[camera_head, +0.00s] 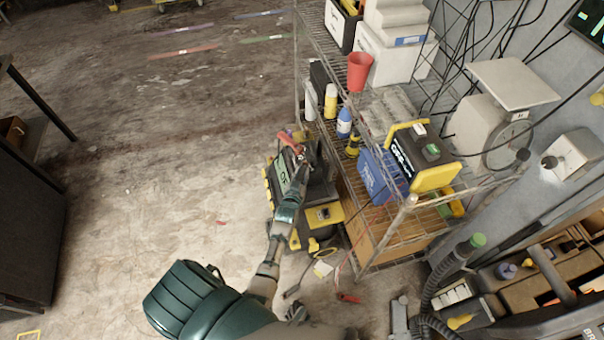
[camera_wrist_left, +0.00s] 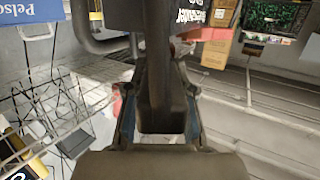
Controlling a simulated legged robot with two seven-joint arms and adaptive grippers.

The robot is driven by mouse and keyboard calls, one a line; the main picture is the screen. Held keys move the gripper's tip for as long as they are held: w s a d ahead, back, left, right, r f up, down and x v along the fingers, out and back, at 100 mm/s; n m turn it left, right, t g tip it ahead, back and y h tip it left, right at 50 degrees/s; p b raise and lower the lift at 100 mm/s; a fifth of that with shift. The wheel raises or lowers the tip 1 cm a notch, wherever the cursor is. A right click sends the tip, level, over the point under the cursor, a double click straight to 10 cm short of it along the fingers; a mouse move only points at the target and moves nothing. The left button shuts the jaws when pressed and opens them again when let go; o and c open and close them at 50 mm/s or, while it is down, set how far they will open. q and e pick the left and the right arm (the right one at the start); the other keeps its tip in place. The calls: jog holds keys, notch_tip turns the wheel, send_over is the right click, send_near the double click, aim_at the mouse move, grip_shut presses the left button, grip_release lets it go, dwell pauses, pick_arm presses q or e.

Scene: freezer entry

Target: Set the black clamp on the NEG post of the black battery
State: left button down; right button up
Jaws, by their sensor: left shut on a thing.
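My left gripper (camera_head: 299,152) reaches over a dark unit with yellow trim (camera_head: 318,192) on the floor beside the shelf. In the left wrist view the gripper's fingers (camera_wrist_left: 158,125) are closed about a dark upright piece (camera_wrist_left: 157,70). I cannot tell whether this piece is the black clamp. A red-orange part (camera_head: 287,138) shows at the gripper's tip. A red clamp-like piece (camera_head: 349,298) lies on the floor, with thin cables near it. I cannot make out the NEG post, nor which body is the black battery. My right gripper is out of view.
A wire shelf (camera_head: 408,212) stands close on the right, holding bottles, a red cup (camera_head: 360,70), a blue box (camera_head: 382,178) and a black-yellow case (camera_head: 422,155). A dark cabinet (camera_head: 28,215) stands at the left.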

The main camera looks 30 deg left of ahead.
pick_arm(q)
jog(key=shift+f+b, duration=0.3)
jog(key=shift+f, duration=0.2)
jog(key=c, duration=0.9)
grip_release()
jog(key=shift+s, duration=0.1)
jog(key=v, duration=1.1)
jog(key=shift+s+d+r, duration=0.1)
jog(key=shift+s+d, duration=0.05)
jog(key=shift+s, duration=0.2)
